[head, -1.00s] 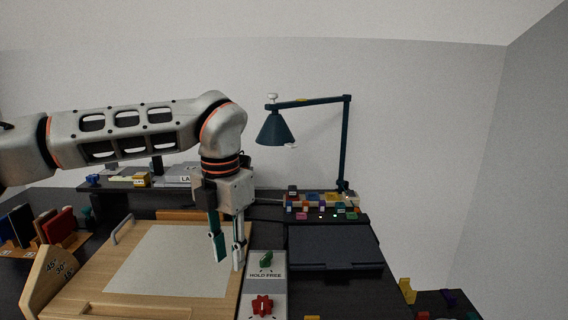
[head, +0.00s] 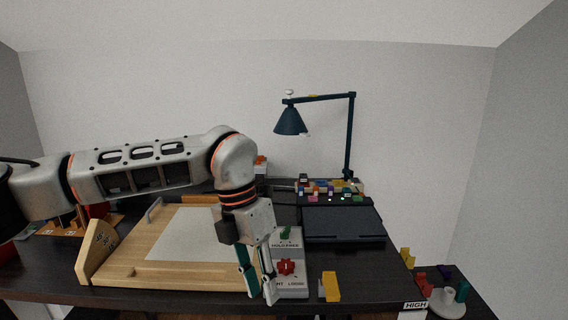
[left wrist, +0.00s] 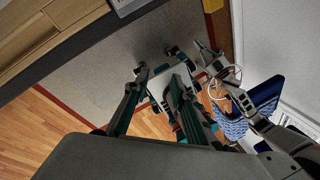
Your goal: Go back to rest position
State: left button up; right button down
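My left gripper (head: 261,294) is in front of the desk's front edge, pointing down, with its two teal-padded fingers apart and nothing between them. In the left wrist view its fingers (left wrist: 156,108) are spread over the floor. The left arm reaches across the drawing board from the left. My right gripper does not show in the head view.
The wooden drawing board (head: 150,275) and the control box with a red knob (head: 287,267) lie close behind the gripper. A dark flat case (head: 343,224), a yellow block (head: 331,287) and a lamp (head: 290,121) are to the right. A blue woven item (left wrist: 233,128) is near the floor.

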pick_arm(q)
jog(key=s+d+f+m+g+h, duration=0.15)
jog(key=s+d+g+h, duration=0.45)
jog(key=s+d, duration=0.75)
jog(key=d+r+n+h, duration=0.4)
jog(key=d+r+h, duration=0.15)
jog(key=h, duration=0.45)
jog(key=w+a+n+t+h, duration=0.3)
jog(key=w+n+t+h, duration=0.2)
jog(key=w+n+t, duration=0.5)
jog(key=w+a+f+n+t+y, duration=0.2)
jog(key=a+f+n+t+y, duration=0.4)
jog(key=n, duration=0.3)
jog(key=w+a+f+n+t+y, duration=0.3)
jog(key=a+f+n+t, duration=0.3)
jog(key=f+n+t, duration=0.15)
jog(key=s+a+f+n+y, duration=0.25)
jog(key=a+f+y, duration=0.2)
jog(key=f, duration=0.25)
jog(key=s+a+f+n+y, duration=0.1)
jog(key=a+f+n+y, duration=0.3)
jog(key=f, duration=0.3)
jog(key=s+a+f+n+g+y, duration=0.3)
jog(key=s+a+f+g, duration=0.2)
jog(key=s+a+f, duration=0.6)
notch_tip(320, 180, down, 4)
jog(key=shift+s+a+f+n, duration=0.2)
jog(key=shift+s+n, duration=0.15)
jog(key=shift+s, duration=0.75)
